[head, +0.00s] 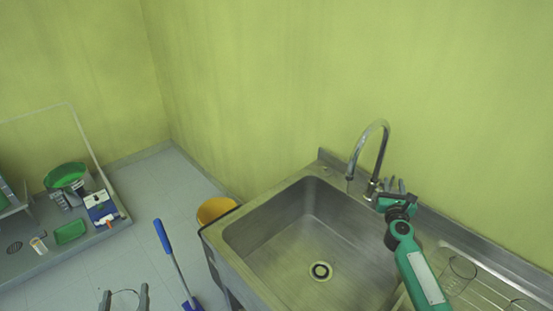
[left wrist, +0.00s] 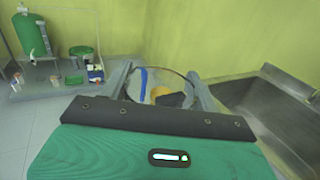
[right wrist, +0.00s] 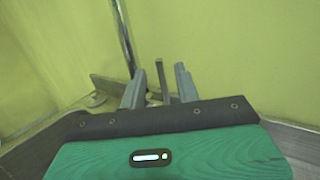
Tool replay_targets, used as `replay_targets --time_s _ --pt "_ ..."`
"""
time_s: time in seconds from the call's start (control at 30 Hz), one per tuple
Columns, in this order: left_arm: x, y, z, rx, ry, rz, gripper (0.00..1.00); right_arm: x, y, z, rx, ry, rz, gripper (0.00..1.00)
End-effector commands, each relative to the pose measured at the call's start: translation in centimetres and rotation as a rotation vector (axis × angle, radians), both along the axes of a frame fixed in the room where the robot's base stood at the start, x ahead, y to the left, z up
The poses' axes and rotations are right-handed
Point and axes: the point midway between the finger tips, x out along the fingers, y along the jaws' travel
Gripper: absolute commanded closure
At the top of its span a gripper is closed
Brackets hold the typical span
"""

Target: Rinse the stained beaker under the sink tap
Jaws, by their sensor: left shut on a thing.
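My left gripper (head: 124,302) is at the bottom edge of the head view, left of the sink. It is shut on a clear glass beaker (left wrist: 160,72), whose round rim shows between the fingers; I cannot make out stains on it. The steel sink (head: 290,225) has an empty basin with a round drain (head: 320,271). The curved tap (head: 384,145) stands at its back rim, and no water shows under the spout. My right gripper (head: 396,188) is beside the tap base. Its fingers are apart, with a thin grey tap lever (right wrist: 162,82) standing between them.
Glass beakers (head: 459,274) stand on the drainboard (head: 485,282) right of the basin. A yellow bucket (head: 215,209) and a blue-handled tool (head: 163,238) are on the floor left of the sink. A grey bench (head: 85,248) with a green tray (head: 71,232) is further left.

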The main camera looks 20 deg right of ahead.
Motion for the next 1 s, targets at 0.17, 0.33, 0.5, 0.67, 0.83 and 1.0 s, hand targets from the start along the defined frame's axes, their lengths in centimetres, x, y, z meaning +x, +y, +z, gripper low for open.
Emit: replay_targets --time_s 0.17,0.33,0.5,0.67,0.83,1.0 --pt "0.0 0.0 0.7 0.0 0.0 0.0 0.62 -3.0 1.7 -0.4 0.002 0.001 0.0 0.68" --pt "0.0 0.0 0.8 0.0 0.0 0.0 0.62 -4.9 2.7 -0.7 0.001 0.0 0.0 0.68" --pt "0.0 0.0 0.8 0.0 0.0 0.0 0.62 -5.8 3.2 -0.8 0.0 0.0 0.0 0.68" --pt "0.0 0.0 0.8 0.0 0.0 0.0 0.62 -5.9 3.2 -0.7 -0.001 0.0 0.0 0.68" --pt "0.0 0.0 0.8 0.0 0.0 0.0 0.62 -5.9 3.2 -0.7 -0.002 0.0 0.001 0.68" --pt "0.0 0.0 0.8 0.0 0.0 0.0 0.62 -5.8 5.2 -0.4 -0.092 0.03 0.059 0.68"
